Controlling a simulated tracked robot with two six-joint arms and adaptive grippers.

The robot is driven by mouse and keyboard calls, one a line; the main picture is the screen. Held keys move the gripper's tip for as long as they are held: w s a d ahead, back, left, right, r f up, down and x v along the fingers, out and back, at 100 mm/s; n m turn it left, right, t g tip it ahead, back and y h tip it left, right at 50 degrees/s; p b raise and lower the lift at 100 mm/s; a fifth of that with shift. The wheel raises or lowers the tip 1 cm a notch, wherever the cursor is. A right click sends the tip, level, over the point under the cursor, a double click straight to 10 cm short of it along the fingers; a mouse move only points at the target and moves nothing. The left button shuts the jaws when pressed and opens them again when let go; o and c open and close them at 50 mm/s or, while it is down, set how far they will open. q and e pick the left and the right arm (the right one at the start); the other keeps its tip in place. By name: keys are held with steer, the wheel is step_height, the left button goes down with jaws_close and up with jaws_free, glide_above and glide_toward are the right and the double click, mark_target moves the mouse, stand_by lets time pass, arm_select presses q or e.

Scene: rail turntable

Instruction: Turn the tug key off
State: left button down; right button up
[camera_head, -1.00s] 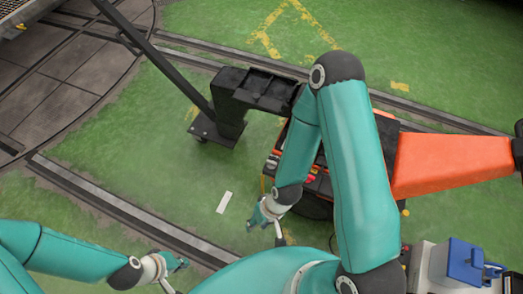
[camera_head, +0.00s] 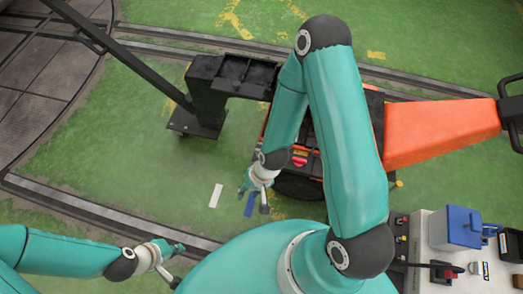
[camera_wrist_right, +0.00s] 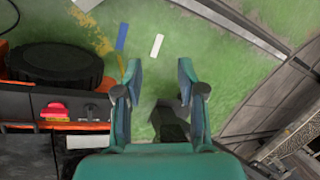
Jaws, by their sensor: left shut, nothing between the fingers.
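The tug (camera_head: 368,120) is the orange and black vehicle right of centre in the head view, partly hidden by my right arm. Its side panel shows a red part (camera_wrist_right: 54,110) in the right wrist view, with a small dark fitting (camera_wrist_right: 92,111) beside it. I cannot tell for sure which is the key. My right gripper (camera_head: 249,186) is beside the tug's near left side. In the wrist view its fingers (camera_wrist_right: 160,72) are apart and empty, right of the panel. My left gripper (camera_head: 181,248) is shut and empty at the lower left, away from the tug.
A black stand (camera_head: 205,95) with a bar is left of the tug. A white strip (camera_head: 215,195) and a blue strip (camera_head: 250,204) lie on the green floor. A grey console (camera_head: 438,236) with a blue box (camera_head: 460,227) is at the lower right. Rails cross the floor.

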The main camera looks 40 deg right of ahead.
steer(key=w+d+f+m+t+b, duration=0.1)
steer(key=w+d+f+m+b, duration=0.1)
steer(key=w+d+m+b, duration=0.7)
steer(key=w+d+f+m+t+b, duration=0.15)
steer(key=w+d+m+b, duration=0.25)
steer(key=d+m, duration=0.9)
steer(key=shift+m+h, duration=0.3)
steer(key=shift+m, duration=0.1)
steer(key=b+x, duration=0.1)
steer(key=x, duration=0.4)
steer(key=b+x, duration=0.2)
steer(key=x, duration=0.3)
steer(key=a+b+x, duration=0.1)
steer(key=x, duration=0.5)
steer(key=shift+r+b, duration=0.1)
steer(key=shift+b, duration=0.25)
jaws_close()
